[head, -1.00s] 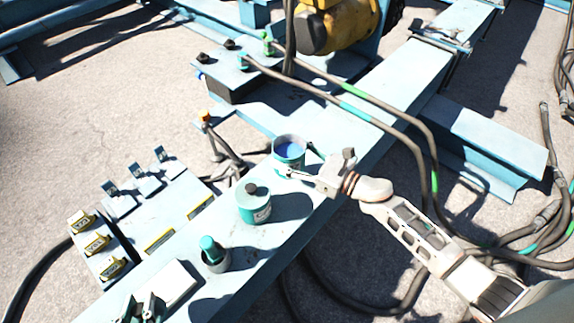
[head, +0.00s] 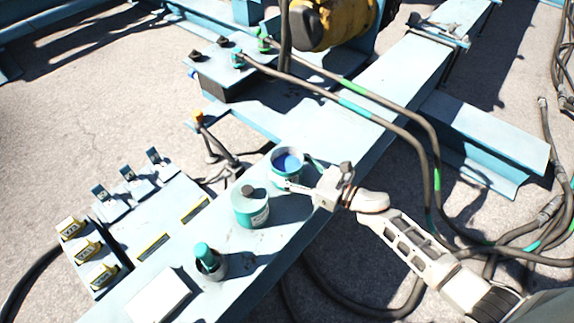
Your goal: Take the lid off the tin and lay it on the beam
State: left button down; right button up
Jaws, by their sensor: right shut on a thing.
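Part of the far finger's contact is hard to see. The gripper does not touch the knobbed lid. My left gripper is not in view.
Yellow-labelled blocks (head: 87,250) are at left. Cables (head: 395,128) arch over the beam. The beam beyond the open tin is mostly clear.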

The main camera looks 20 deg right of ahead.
jog(key=shift+f, duration=0.25)
jog(key=o, duration=1.6)
jog(key=shift+s+f, duration=0.1)
